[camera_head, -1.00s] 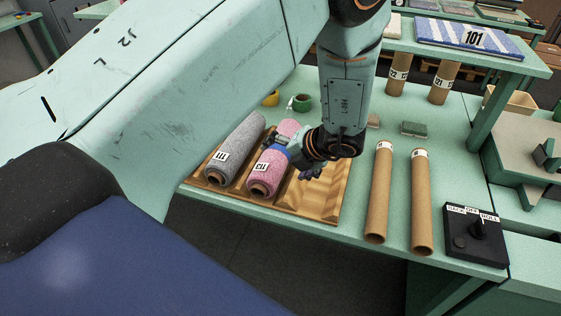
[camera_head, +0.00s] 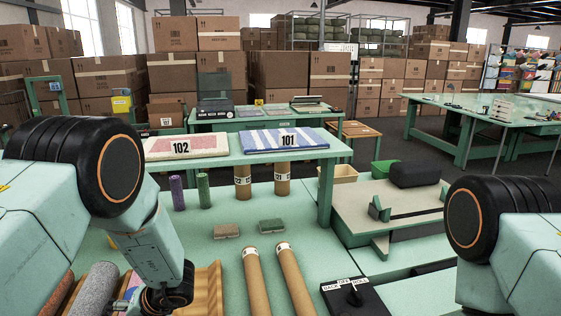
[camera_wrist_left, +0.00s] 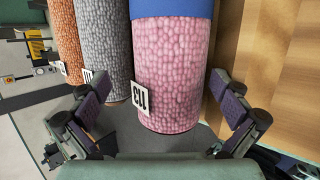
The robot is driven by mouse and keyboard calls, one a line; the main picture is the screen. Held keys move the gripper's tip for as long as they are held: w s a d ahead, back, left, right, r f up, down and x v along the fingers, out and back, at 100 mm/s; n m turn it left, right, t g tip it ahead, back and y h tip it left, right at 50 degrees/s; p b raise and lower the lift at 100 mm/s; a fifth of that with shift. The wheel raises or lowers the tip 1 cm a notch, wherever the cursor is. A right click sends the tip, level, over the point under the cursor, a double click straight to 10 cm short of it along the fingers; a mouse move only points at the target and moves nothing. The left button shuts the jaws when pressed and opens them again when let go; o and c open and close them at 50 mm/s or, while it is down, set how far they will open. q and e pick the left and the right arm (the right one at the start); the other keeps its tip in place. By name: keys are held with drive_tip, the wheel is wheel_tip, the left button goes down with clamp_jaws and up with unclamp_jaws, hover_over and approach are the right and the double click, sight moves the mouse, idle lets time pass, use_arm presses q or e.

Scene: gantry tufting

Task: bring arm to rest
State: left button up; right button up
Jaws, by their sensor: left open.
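My left gripper (camera_wrist_left: 158,100) is open in the left wrist view, one finger on each side of the end of a pink textured roll. The pink roll (camera_wrist_left: 172,70) has a white number tag and a blue band at the picture's top. I see gaps between it and both fingers. My left arm comes in from the left in the head view, its wrist low at the bottom edge; the fingers there are cut off. My right arm shows at the right edge; its gripper is outside the picture.
Two cardboard tubes (camera_head: 258,285) and a black switch box (camera_head: 352,298) lie on the green table.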

use_arm(q)
drive_tip(key=r+p, duration=0.1)
drive_tip(key=r, duration=0.2)
drive_tip(key=r+p, duration=0.1)
drive_tip(key=shift+d+r+p, duration=0.25)
drive_tip(key=shift+r+p, duration=0.35)
drive_tip(key=shift+r, duration=0.1)
drive_tip(key=shift+a, duration=0.15)
